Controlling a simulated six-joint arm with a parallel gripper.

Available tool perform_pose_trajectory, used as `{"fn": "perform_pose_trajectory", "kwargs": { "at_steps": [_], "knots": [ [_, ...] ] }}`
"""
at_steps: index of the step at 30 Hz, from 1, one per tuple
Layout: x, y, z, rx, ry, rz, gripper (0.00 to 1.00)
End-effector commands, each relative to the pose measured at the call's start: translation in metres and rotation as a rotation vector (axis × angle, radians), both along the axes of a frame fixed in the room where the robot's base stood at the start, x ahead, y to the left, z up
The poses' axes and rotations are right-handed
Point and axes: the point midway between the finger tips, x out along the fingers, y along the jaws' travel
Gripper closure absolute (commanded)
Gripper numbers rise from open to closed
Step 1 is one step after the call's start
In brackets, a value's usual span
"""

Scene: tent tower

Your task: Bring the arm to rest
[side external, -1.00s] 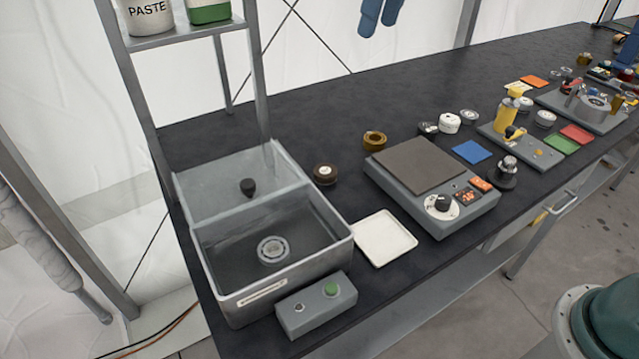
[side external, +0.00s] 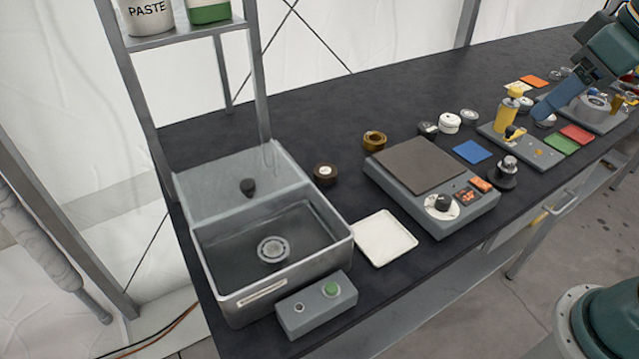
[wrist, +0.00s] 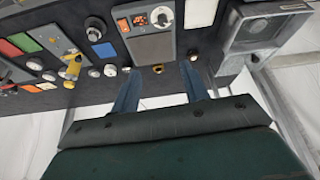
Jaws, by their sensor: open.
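My gripper (side external: 555,100) is at the upper right of the side external view, above the far right part of the bench, with blue fingers pointing down and left. In the wrist view my gripper (wrist: 160,92) shows two blue fingers spread apart with nothing held between them. The bench top lies beyond the fingertips there. In the side external view the fingers overlap the boards at the right, and I cannot tell the height above them.
A steel basin (side external: 345,243) stands at the bench's left end, beside a white tray (side external: 384,238) and a grey hotplate-like unit (side external: 440,205). A yellow bottle (side external: 507,112) stands on a board at right. The bench's back middle (side external: 330,110) is clear.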

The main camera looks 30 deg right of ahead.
Motion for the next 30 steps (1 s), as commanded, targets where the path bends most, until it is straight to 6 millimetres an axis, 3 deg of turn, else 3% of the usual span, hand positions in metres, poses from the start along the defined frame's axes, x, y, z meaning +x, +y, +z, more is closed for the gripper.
{"fn": "perform_pose_trajectory", "kwargs": {
  "at_steps": [3, 10, 30],
  "knots": [
    [-0.024, -0.009, -0.020, 0.003, -0.025, -0.037, 0.55],
    [-0.050, -0.018, -0.047, 0.005, -0.056, -0.079, 0.55],
    [-0.055, -0.020, -0.054, 0.005, -0.062, -0.087, 0.55]
  ]
}}
